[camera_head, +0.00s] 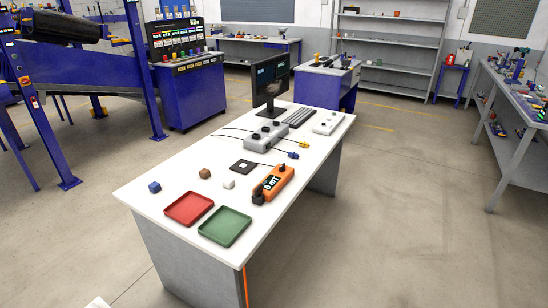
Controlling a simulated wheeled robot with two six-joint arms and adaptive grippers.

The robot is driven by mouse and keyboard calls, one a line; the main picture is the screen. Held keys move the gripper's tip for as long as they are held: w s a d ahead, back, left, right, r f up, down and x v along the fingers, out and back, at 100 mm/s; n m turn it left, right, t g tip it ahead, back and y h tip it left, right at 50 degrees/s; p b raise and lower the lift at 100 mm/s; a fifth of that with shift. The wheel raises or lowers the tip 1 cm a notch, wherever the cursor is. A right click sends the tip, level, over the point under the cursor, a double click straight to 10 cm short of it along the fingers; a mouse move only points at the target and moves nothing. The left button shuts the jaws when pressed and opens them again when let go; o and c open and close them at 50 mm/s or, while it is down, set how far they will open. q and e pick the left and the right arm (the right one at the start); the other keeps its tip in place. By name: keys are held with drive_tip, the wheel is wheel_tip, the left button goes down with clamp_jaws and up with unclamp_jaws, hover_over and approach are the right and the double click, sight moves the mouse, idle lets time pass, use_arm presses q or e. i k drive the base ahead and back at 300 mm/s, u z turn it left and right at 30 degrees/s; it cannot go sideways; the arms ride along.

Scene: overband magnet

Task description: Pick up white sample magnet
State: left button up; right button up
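The white sample magnet (229,184) is a small white block on the white table (152,206), in front of a dark square plate (243,167) with a pale centre. A brown block (205,173) lies to its left and a blue block (154,187) farther left. Nothing touches the white block. Neither of my grippers can be made out in the head view. A small white shape shows at the bottom left edge, too cropped to identify.
A red tray (189,208) and a green tray (225,227) lie at the near end. An orange handheld meter (273,184) lies right of the white block. Behind are a grey device (267,135) with cables, a monitor (270,80) and a keyboard (299,117). Open floor lies to the right.

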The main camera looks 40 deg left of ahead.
sight(228, 183)
drive_tip(key=i, duration=2.35)
drive_tip(key=u, duration=0.8)
